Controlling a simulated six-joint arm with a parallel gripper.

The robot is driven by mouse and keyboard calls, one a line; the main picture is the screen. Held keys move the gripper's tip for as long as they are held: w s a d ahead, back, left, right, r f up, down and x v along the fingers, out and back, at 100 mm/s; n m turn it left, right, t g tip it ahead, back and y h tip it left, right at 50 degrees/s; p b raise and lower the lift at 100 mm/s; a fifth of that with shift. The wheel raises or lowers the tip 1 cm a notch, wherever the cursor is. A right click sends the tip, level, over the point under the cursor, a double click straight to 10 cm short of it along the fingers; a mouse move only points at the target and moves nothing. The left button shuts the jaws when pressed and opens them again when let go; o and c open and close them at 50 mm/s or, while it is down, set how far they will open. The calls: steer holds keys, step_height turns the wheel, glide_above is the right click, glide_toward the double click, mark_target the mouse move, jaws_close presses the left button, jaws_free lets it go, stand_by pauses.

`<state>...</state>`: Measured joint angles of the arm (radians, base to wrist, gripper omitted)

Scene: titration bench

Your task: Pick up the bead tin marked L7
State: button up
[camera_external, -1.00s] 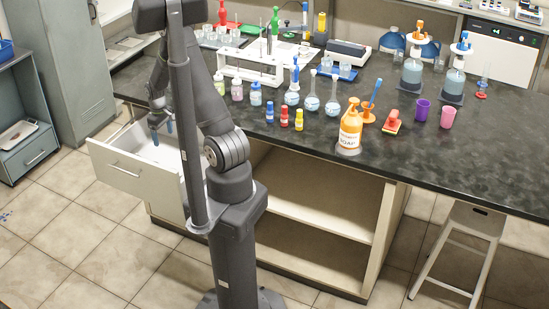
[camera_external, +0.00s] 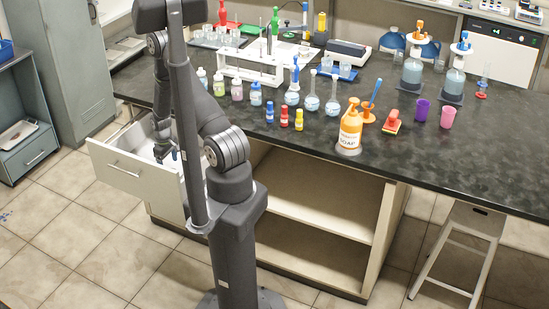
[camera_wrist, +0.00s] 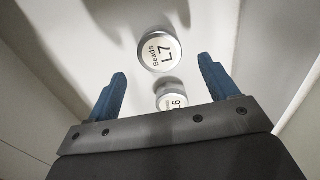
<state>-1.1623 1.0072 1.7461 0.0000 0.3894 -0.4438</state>
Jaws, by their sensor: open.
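The bead tin marked L7 (camera_wrist: 160,51) is a round silver tin with a white lid reading "Beads L7". It lies in the open drawer (camera_external: 125,170), ahead of and between my fingers in the wrist view. A second round tin (camera_wrist: 171,100) lies closer to my gripper's palm, partly hidden by it; its label is only partly readable. My gripper (camera_wrist: 162,75) has blue fingers, spread apart with nothing between them that I can see gripped. In the external view my gripper (camera_external: 167,154) is down at the drawer, partly hidden by my arm.
The drawer's walls stand close around my gripper. The dark bench top (camera_external: 430,160) lies to the right, with bottles, flasks and an orange soap bottle (camera_external: 350,130). A grey cabinet (camera_external: 72,70) stands to the left.

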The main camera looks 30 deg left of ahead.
steer(key=shift+d+f, duration=0.2)
steer(key=shift+f, duration=2.6)
steer(key=c, duration=1.1)
